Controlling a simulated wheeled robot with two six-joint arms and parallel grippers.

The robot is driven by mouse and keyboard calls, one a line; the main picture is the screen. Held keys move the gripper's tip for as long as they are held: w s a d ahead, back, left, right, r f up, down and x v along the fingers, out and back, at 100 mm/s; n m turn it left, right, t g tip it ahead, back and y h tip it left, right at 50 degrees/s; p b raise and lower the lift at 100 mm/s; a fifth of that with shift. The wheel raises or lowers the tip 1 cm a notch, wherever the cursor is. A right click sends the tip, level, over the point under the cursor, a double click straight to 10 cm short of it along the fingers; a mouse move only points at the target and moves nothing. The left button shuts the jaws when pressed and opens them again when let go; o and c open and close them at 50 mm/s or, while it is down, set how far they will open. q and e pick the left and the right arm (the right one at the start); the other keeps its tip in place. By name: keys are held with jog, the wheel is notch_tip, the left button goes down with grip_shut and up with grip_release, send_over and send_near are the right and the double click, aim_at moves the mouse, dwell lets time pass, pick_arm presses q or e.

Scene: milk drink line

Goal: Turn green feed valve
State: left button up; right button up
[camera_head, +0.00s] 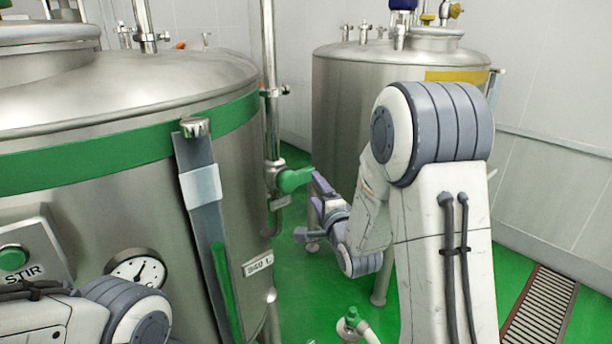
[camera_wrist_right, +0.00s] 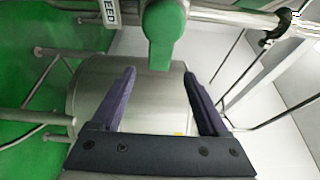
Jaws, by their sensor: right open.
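The green feed valve handle (camera_head: 293,179) sits on a vertical steel pipe at the right side of the near tank. In the right wrist view the green handle (camera_wrist_right: 165,38) hangs at the top centre, beside a FEED label (camera_wrist_right: 109,12). My right gripper (camera_head: 318,182) is close to the handle's right end. In the right wrist view its two fingers (camera_wrist_right: 160,75) are spread apart, with the handle's lower end between and just ahead of their tips. No grip on the handle shows. My left arm is at the lower left, and its gripper is out of view.
The large steel tank (camera_head: 120,85) with a green band fills the left, with a STIR button (camera_head: 14,258), a gauge (camera_head: 137,270) and a level strip. A second tank (camera_head: 335,110) stands behind my right arm. A floor drain grate (camera_head: 540,310) lies at the right.

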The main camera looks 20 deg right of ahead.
aim_at(307, 177)
jog(key=w+p, duration=0.3)
jog(key=w, duration=0.5)
jog(key=shift+w+d, duration=0.15)
jog(key=shift+w, duration=0.5)
jog(key=shift+c, duration=0.3)
grip_shut()
jog(key=shift+f, duration=0.1)
dwell(0.3)
